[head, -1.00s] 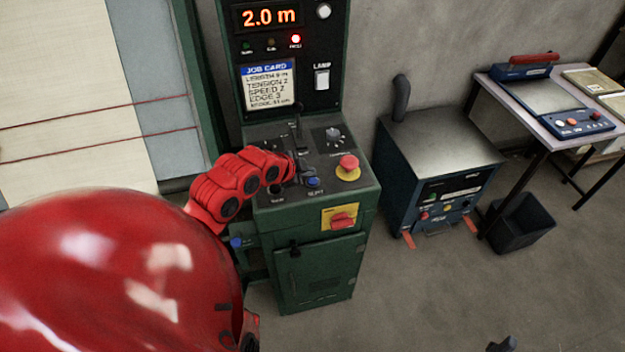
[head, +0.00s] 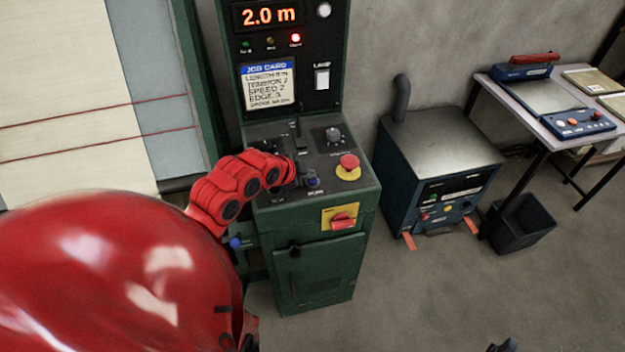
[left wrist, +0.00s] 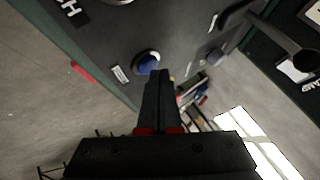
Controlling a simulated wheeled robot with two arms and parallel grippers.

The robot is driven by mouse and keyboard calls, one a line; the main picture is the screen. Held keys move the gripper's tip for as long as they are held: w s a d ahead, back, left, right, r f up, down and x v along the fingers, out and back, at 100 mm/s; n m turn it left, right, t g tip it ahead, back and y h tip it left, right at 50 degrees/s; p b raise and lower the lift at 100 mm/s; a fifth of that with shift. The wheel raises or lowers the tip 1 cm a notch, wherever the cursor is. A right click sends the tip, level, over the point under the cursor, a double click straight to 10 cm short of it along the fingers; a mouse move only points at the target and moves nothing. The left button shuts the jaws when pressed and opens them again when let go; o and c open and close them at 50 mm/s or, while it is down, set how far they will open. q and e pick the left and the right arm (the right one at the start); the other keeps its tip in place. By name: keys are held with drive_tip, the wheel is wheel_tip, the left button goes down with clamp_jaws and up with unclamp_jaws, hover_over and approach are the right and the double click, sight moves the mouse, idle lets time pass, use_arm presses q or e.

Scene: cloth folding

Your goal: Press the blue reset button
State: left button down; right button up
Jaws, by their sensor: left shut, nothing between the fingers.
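The blue button (head: 313,183) sits on the sloped top panel of the green control cabinet, near its front edge. It also shows in the left wrist view (left wrist: 146,63), in a pale ring beside a small white label too blurred to read. My left gripper (head: 304,176) is shut and empty, with its dark fingers close beside the button. In the left wrist view the shut fingertips (left wrist: 158,74) overlap the button's lower right edge. I cannot tell whether they touch it.
A red mushroom button (head: 348,163) on a yellow base and a red switch (head: 343,221) are close by. Levers and a knob (head: 333,135) stand behind. Another blue knob (head: 236,243) is lower left. A blue machine (head: 440,165) stands to the right.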

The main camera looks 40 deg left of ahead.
sight(309, 182)
use_arm(q)
drive_tip(key=shift+f+b, duration=0.3)
drive_tip(key=shift+f, duration=0.1)
idle(0.5)
drive_tip(key=shift+r+p, duration=0.5)
drive_tip(key=shift+r, duration=0.4)
drive_tip(key=shift+r+p, duration=1.4)
drive_tip(key=shift+r, duration=1.1)
